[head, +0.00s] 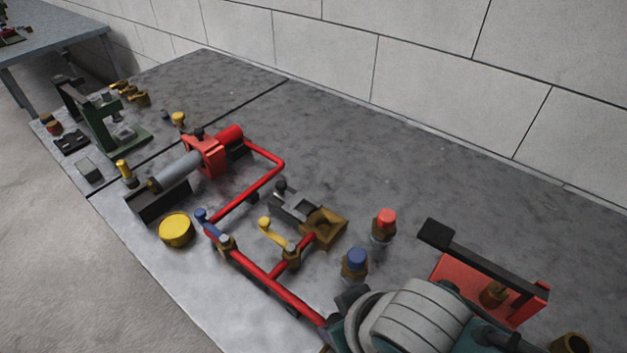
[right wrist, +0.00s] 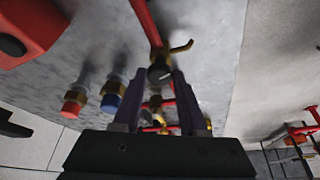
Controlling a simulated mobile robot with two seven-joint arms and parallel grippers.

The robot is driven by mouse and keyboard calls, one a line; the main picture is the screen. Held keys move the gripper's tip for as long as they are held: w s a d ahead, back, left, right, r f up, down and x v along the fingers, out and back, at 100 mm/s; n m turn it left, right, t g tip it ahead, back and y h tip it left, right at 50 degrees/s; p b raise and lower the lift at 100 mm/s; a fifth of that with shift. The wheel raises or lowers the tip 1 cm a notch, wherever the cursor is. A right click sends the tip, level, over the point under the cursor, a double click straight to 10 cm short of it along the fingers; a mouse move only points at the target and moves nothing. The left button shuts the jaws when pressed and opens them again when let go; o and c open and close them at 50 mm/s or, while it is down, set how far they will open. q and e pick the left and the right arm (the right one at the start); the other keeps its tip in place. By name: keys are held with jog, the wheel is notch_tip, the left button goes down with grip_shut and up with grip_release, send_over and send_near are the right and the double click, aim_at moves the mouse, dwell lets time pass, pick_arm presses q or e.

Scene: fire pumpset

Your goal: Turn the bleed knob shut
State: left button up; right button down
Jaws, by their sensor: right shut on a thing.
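In the right wrist view, my right gripper (right wrist: 152,88) has a finger on each side of a small dark round knob (right wrist: 159,72) and is shut on it. This looks like the bleed knob. It sits on a brass fitting with a curved brass spout (right wrist: 182,47), at the end of a red pipe (right wrist: 147,22). My left gripper is in neither view.
Along the red pipework (head: 283,293) are a blue-handled valve (head: 207,222) and a yellow-handled valve (head: 275,235). A blue-capped fitting (head: 357,260) and a red-capped fitting (head: 385,222) stand close by. A red block (head: 462,277) with a black bar is at right. The bench toward the wall is clear.

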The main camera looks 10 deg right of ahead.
jog(key=shift+a+m+h, duration=0.2)
jog(key=shift+m+h, duration=0.5)
jog(key=shift+m, duration=1.3)
jog(key=shift+c, duration=2.2)
grip_release()
jog(key=p+v, duration=0.3)
jog(key=v, duration=0.7)
